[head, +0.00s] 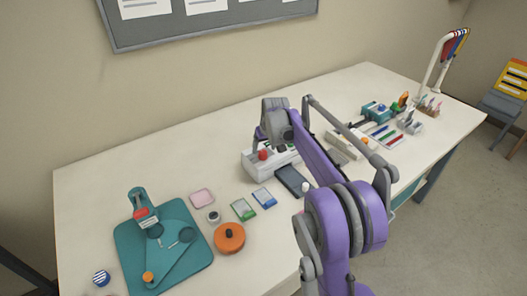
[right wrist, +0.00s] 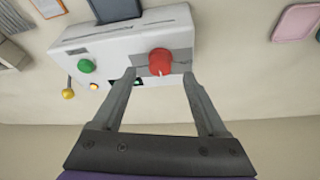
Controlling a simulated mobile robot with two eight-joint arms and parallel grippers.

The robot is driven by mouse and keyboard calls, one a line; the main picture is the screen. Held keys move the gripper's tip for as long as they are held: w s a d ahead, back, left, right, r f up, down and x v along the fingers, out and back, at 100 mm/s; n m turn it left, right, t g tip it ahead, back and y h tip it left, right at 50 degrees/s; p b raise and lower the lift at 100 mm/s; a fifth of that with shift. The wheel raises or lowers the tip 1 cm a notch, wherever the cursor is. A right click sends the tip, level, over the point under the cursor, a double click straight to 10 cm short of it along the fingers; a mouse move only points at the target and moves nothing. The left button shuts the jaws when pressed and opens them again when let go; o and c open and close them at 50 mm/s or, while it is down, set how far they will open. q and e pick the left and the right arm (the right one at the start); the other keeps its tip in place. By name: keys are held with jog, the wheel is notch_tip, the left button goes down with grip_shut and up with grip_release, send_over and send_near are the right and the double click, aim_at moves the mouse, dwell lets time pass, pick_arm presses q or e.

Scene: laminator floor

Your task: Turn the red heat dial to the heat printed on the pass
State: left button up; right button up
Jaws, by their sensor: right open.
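The white laminator (head: 248,165) stands mid-table in the head view, partly hidden by my right arm. Its red heat dial (head: 262,154) faces my right gripper (head: 272,147). In the right wrist view the red dial (right wrist: 159,62) sits on a grey panel of the laminator (right wrist: 120,45). My right gripper (right wrist: 159,76) is open, its fingertips either side of the dial and slightly short of it, with no clear contact. Two small cards, one green-edged (head: 243,209) and one blue-edged (head: 263,198), lie on the table; I cannot tell which is the pass, and their print is unreadable. My left gripper is out of view.
The laminator also has a green knob (right wrist: 86,66), a yellow ball (right wrist: 68,94), a lit lamp (right wrist: 94,86) and a partly hidden green display (right wrist: 125,82). A dark tablet (head: 293,180), pink tray (head: 201,198), orange disc (head: 229,238) and teal board (head: 190,265) lie nearby.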

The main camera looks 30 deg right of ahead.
jog(key=v, duration=0.7)
jog(key=shift+r, duration=0.1)
jog(key=s+a+n, duration=0.1)
jog(key=s+a, duration=1.1)
jog(key=s, duration=0.2)
jog(key=s+a+f, duration=0.4)
jog(key=s+f, duration=0.1)
jog(key=s, duration=0.4)
jog(key=s+a+f+n+t, duration=0.1)
jog(key=s+a+f, duration=0.3)
jog(key=s, duration=0.6)
notch_tip(320, 180, down, 2)
jog(key=shift+f+y, duration=0.1)
jog(key=shift+y, duration=0.3)
